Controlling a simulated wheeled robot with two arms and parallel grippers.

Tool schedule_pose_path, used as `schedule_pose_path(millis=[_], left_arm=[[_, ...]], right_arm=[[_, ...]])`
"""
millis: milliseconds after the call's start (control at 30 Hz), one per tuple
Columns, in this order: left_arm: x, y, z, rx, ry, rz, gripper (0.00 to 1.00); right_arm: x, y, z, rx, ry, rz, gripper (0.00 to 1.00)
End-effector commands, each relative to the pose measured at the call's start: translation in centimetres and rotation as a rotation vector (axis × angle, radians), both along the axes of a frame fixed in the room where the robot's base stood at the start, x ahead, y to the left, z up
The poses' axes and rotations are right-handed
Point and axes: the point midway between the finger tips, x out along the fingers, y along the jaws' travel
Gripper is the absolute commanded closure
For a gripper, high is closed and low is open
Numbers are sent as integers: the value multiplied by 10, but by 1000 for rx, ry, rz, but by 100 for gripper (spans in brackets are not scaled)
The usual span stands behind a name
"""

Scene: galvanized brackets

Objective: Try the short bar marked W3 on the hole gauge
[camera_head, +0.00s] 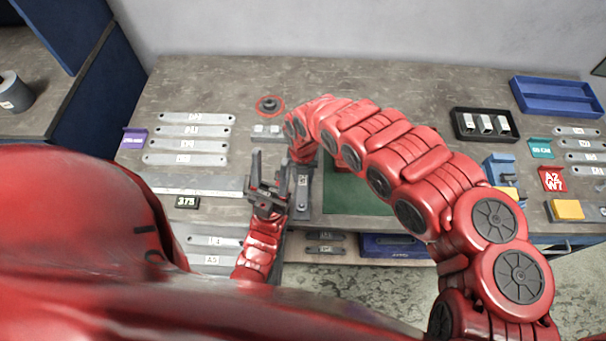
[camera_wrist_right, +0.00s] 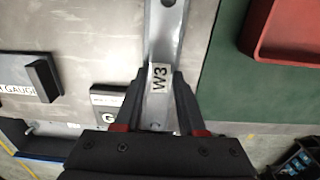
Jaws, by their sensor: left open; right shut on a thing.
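The short bar marked W3 (camera_wrist_right: 167,35) is pale metal with a hole near its far end. My right gripper (camera_wrist_right: 164,76) is shut on it around the label, and the far part sticks out past the fingers. In the head view my right arm hides most of that gripper. My left gripper (camera_head: 270,162) is open and empty, fingers pointing away, left of the bar. A plate whose lettering ends in GAUGE (camera_wrist_right: 16,89) lies left of the bar with a black block on it; its first letters are cut off. I cannot tell whether this is the hole gauge.
A green mat (camera_wrist_right: 215,95) lies right of the bar, with a red tray (camera_wrist_right: 287,35) on it. A dark block with a partly hidden label (camera_wrist_right: 108,100) is close left. Labelled bars (camera_head: 187,131) lie at the left. The bench's front edge is near.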

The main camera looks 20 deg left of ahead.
Motion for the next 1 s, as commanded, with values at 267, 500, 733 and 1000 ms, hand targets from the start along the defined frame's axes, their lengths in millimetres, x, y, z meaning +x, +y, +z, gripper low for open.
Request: schedule_pose_path(millis=[267,500,733,1000], left_arm=[[0,0,0,0,0,0,50],[0,0,0,0,0,0,50],[0,0,0,0,0,0,50],[0,0,11,0,0,0,50]], right_arm=[[0,0,0,0,-1,0,100],[0,0,0,0,-1,0,100],[0,0,0,0,0,0,100],[0,0,12,0,0,0,100]])
